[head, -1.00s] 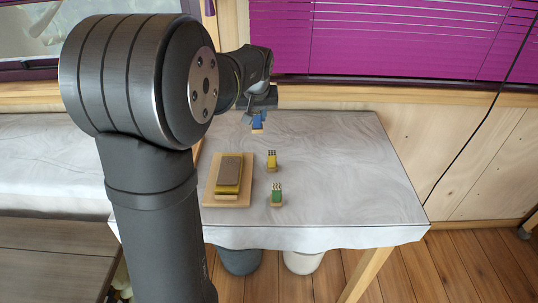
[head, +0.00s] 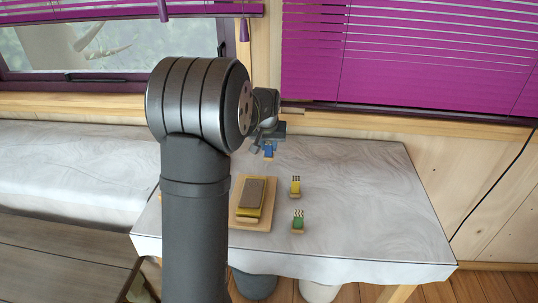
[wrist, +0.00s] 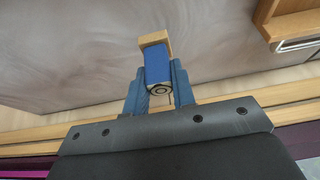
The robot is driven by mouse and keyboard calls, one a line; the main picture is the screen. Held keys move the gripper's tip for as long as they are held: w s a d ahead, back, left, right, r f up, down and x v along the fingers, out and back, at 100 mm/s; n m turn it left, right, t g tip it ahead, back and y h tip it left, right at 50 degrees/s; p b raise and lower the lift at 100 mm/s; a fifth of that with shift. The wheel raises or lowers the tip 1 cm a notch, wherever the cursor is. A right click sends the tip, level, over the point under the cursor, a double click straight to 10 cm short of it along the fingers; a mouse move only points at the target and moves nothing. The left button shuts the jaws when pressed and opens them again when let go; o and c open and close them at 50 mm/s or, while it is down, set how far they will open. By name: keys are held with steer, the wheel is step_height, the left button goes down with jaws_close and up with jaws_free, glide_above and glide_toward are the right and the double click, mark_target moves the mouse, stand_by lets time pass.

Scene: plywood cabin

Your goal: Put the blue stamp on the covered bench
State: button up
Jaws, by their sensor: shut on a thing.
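The blue stamp (head: 270,151) is in my gripper (head: 268,146), over the back left part of the cloth-covered table. In the wrist view, my gripper (wrist: 158,88) has its two blue fingers shut on the sides of the stamp's blue body (wrist: 157,64). The stamp's wooden end (wrist: 154,41) sticks out past the fingertips, clear of the surface beyond. The covered bench (head: 65,165) runs along the wall at the left, under a pale cloth. My arm hides part of the gap between bench and table. The bench top in view is bare.
The table (head: 375,205) bears a wooden board (head: 250,226) with a yellow, brown-topped block (head: 250,197), a yellow stamp (head: 295,186) and a green stamp (head: 298,222). Purple blinds (head: 420,50) and a wooden sill (head: 340,122) lie behind. A brown panelled surface (head: 60,230) is in front of the bench.

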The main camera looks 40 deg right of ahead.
mark_target(268, 150)
steer(key=shift+f, duration=1.95)
steer(key=shift+f, duration=0.2)
steer(key=o, duration=0.8)
steer(key=shift+r, duration=0.1)
steer(key=v, duration=1.2)
steer(key=shift+r, duration=0.1)
